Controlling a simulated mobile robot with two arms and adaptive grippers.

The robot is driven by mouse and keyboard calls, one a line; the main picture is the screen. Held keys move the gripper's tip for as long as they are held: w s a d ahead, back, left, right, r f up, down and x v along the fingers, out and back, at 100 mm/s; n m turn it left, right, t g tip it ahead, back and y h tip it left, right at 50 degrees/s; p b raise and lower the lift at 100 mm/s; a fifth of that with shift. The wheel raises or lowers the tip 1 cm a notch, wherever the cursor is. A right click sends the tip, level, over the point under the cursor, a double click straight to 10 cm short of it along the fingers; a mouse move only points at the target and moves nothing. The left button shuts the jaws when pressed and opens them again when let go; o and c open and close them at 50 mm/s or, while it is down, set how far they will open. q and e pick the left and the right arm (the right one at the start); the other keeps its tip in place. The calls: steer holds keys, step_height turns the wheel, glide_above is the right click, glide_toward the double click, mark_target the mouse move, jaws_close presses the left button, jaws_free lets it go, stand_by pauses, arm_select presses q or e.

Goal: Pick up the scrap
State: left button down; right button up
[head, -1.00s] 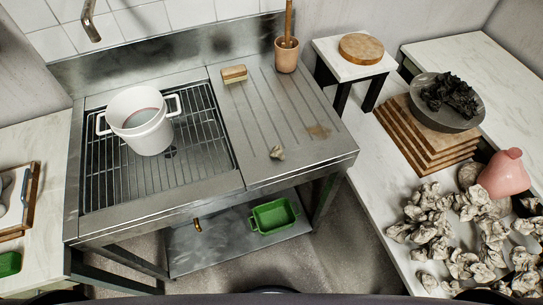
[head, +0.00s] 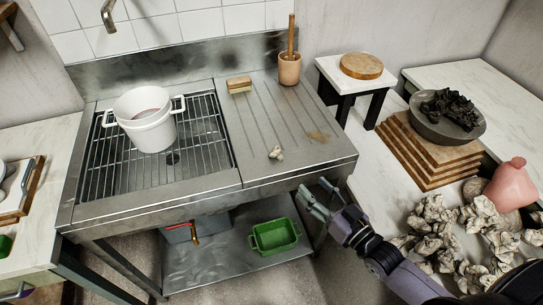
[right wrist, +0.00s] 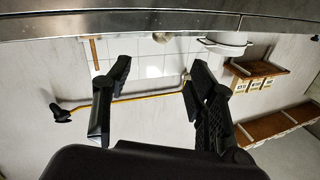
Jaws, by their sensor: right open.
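The scrap (head: 276,153) looks like a small, pale, crumpled lump. It lies on the ribbed steel drainboard (head: 255,125), right of the sink. My right gripper (head: 314,188) is open and empty at the front edge of the steel unit, below and to the right of the scrap and apart from it. Its two open fingers also show in the right wrist view (right wrist: 150,85), with nothing between them. A grey piece at the lower left edge of the head view looks like the tip of my left gripper (head: 17,294); its jaws cannot be made out.
A white pot (head: 149,118) stands on the sink rack. A brush block (head: 239,84) and a cup with a wooden handle (head: 289,66) stand behind the scrap. A green tray (head: 275,237) is on the lower shelf. Several crumpled pale lumps (head: 430,220) lie on the right counter.

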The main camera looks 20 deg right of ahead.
steer(key=p, duration=0.1)
glide_toward(280, 156)
steer(key=x, duration=0.5)
steer(key=shift+w+d, duration=0.15)
steer(key=shift+w, duration=0.05)
steer(key=shift+w+a+r, duration=0.1)
steer(key=shift+w+a, duration=0.1)
steer(key=shift+w, duration=0.3)
steer(key=p+x, duration=0.1)
steer(key=x, duration=0.3)
steer(key=shift+w+a, duration=0.1)
steer(key=shift+a, duration=0.15)
steer(key=shift+c, duration=0.6)
steer(key=c, duration=1.1)
